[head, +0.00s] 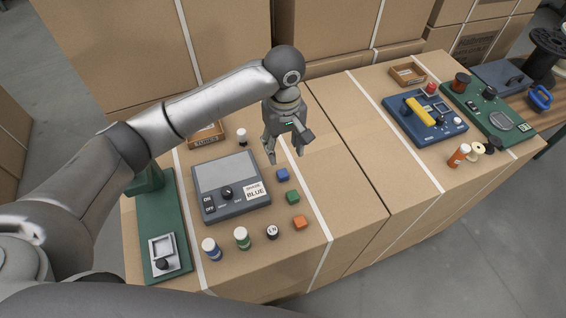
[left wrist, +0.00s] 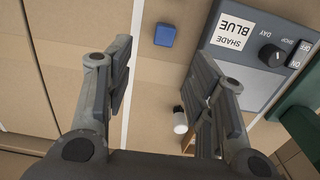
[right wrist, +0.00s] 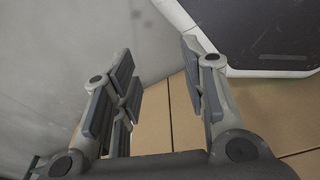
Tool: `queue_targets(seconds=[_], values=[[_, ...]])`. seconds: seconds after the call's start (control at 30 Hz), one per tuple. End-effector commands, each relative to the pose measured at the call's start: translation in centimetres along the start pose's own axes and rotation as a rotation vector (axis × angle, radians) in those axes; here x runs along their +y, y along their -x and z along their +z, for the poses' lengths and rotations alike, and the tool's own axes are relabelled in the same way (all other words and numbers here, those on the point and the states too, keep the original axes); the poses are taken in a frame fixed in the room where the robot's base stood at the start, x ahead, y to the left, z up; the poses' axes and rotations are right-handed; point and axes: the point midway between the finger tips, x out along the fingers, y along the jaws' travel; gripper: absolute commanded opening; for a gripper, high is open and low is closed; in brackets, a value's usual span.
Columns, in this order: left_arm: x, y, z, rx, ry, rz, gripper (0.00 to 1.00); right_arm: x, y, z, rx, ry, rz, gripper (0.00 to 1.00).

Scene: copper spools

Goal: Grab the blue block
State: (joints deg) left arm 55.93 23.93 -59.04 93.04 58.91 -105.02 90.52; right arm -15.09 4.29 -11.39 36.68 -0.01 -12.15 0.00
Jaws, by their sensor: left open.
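The blue block (head: 282,174) is a small cube on the cardboard box top, just right of the grey shade panel (head: 228,186) labelled "SHADE BLUE". It also shows in the left wrist view (left wrist: 165,34), ahead of and between the open fingers. My left gripper (head: 285,158) is open and empty, pointing down a little above and behind the blue block, apart from it. A green block (head: 292,197) and an orange block (head: 299,223) sit in a row in front of the blue one. My right gripper (right wrist: 160,85) is open and empty, away from the blocks.
Bottles with blue (head: 211,248) and green (head: 242,238) labels and a black-topped jar (head: 272,232) stand at the front. A green stand (head: 167,220) is at left. The box top right of the blocks is clear.

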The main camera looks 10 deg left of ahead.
Motion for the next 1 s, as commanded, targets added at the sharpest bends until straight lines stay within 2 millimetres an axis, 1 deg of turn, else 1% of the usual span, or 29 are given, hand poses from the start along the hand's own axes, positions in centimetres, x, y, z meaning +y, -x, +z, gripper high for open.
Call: queue_targets(seconds=[0.03,0.2,0.3,0.37,0.43,0.6,0.67,0.77,0.97,1.0], values=[[-0.2,-1.0,0.1,-0.003,0.001,-0.005,0.5,-0.3,0.1,1.5,-0.022,0.0,-0.004,0.4],[-0.1,-3.5,0.1,-0.002,-0.001,-0.002,0.5,-0.9,0.6,6.1,-0.096,0.001,-0.011,0.4],[-0.1,-4.2,0.1,-0.001,-0.002,-0.002,0.5,-0.9,0.7,7.3,-0.112,0.002,-0.012,0.4],[-0.1,-4.6,0.1,-0.001,-0.002,-0.002,0.5,-0.9,0.8,7.2,-0.109,0.003,-0.011,0.4],[-0.2,-5.3,0.1,-0.001,-0.002,-0.002,0.5,-0.7,0.8,6.4,-0.098,0.003,-0.009,0.4],[-0.4,-7.9,0.1,0.0,-0.002,-0.002,0.5,-0.1,0.9,3.2,-0.048,0.004,-0.002,0.4],[-0.4,-8.7,0.1,0.0,-0.002,-0.002,0.5,0.0,0.9,2.6,-0.038,0.004,-0.001,0.4],[-0.4,-9.4,0.1,0.001,-0.003,0.0,0.5,0.0,0.9,2.5,-0.038,0.004,0.0,0.4],[-0.4,-9.5,0.1,0.001,-0.003,0.001,0.5,-0.1,0.9,3.8,-0.059,0.004,-0.002,0.4],[-0.4,-9.5,0.1,0.001,-0.003,0.001,0.49,-0.2,1.0,4.2,-0.064,0.004,-0.003,0.4]])
